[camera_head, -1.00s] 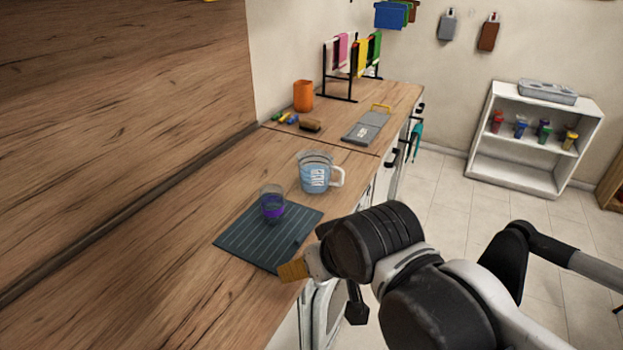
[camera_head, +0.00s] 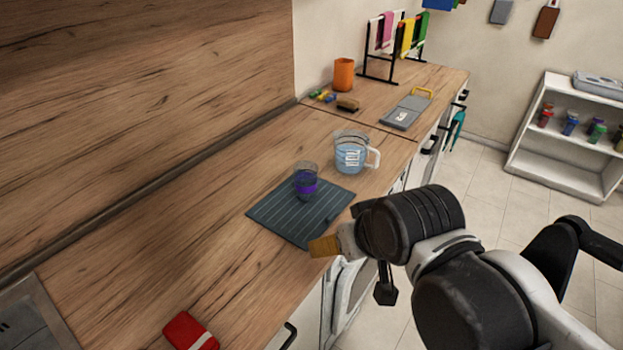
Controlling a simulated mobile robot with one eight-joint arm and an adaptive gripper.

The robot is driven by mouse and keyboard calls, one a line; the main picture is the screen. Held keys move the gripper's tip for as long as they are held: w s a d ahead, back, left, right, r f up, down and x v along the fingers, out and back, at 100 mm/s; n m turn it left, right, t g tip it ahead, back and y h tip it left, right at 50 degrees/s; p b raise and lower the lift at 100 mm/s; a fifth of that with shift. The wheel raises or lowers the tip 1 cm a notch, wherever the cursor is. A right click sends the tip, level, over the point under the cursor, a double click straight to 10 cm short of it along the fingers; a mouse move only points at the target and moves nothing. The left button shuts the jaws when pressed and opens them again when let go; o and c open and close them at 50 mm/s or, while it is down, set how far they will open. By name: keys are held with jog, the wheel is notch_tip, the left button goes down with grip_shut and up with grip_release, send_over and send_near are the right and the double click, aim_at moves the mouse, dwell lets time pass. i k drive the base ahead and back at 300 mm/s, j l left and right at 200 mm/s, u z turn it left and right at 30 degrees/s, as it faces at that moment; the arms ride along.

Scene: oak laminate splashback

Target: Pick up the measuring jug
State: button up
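The measuring jug (camera_head: 350,154) is clear with blue contents or tint, a white label and a white handle on its right side. It stands upright on the wooden counter, just behind a dark ribbed mat. My gripper (camera_head: 324,246) shows as a tan tip near the mat's front right corner, nearer to the camera than the jug and apart from it. Most of the gripper is hidden by my arm, and I cannot tell whether it is open or shut.
A glass with a purple band (camera_head: 305,184) stands on the dark mat (camera_head: 275,222) near the jug. Farther back are an orange cup (camera_head: 344,74), a brown brush (camera_head: 348,104), a grey board (camera_head: 406,112) and a towel rack (camera_head: 381,66). A red item (camera_head: 190,332) lies at the front.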

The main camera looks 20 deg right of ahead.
aim_at(357, 156)
jog(key=i+l+u, duration=0.25)
jog(key=l+u, duration=0.3)
jog(key=l, duration=0.15)
jog(key=i+l+u, duration=0.25)
jog(key=l, duration=0.2)
jog(key=l+u, duration=0.25)
jog(key=l, duration=0.15)
